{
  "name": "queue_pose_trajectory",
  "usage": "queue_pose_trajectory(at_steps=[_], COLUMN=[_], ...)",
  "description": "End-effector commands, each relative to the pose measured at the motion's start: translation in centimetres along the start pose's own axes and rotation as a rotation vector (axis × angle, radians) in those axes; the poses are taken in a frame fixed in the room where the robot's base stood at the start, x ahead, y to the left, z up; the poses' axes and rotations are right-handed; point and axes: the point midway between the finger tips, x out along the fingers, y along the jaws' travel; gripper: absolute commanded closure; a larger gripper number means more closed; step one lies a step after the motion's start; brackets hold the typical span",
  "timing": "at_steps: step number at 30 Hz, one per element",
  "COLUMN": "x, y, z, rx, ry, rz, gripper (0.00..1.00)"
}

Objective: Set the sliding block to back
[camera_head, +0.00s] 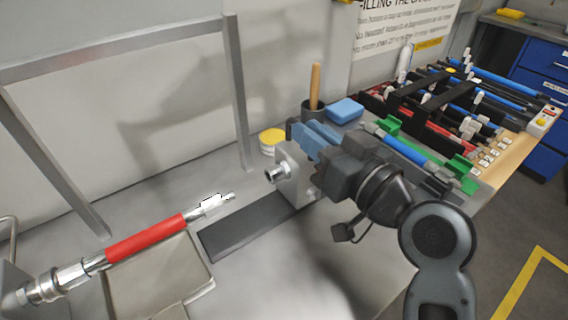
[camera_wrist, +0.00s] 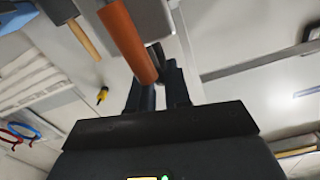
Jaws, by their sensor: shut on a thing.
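The sliding block (camera_head: 292,178) is a grey metal block with a short round nozzle on its left face. It stands on a dark rail (camera_head: 232,236), at the rail's far right end in the head view. The bare rail runs toward the lower left. My gripper (camera_head: 306,142) reaches in from the right and is shut at the block's upper rear; its fingers partly hide behind it. In the wrist view, an orange cylinder (camera_wrist: 128,40) reaches down to my gripper's dark fingers (camera_wrist: 155,88). The exact contact is hard to see.
A red hose piece with metal ends (camera_head: 145,238) lies left of the rail over a flat plate. A cup with a wooden handle (camera_head: 315,88), a yellow-lidded tub (camera_head: 272,140) and a blue sponge (camera_head: 346,110) stand behind the block. A metal frame (camera_head: 238,95) rises at left.

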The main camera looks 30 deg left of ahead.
Motion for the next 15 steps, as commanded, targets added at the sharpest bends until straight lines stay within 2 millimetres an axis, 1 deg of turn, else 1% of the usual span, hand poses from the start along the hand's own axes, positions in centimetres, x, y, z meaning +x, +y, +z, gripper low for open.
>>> queue_pose_trajectory(at_steps=[1, 6, 10, 15], x=[0.0, 0.1, 0.1, 0.0], y=[1.4, 4.2, 5.4, 5.8], z=[0.3, -0.4, -0.9, -1.2], rx=[-0.002, -0.001, 0.001, 0.002], ry=[0.004, 0.002, 0.000, -0.001], rz=[0.003, 0.001, -0.001, 0.000], gripper=[1.00, 1.00, 1.00, 1.00])
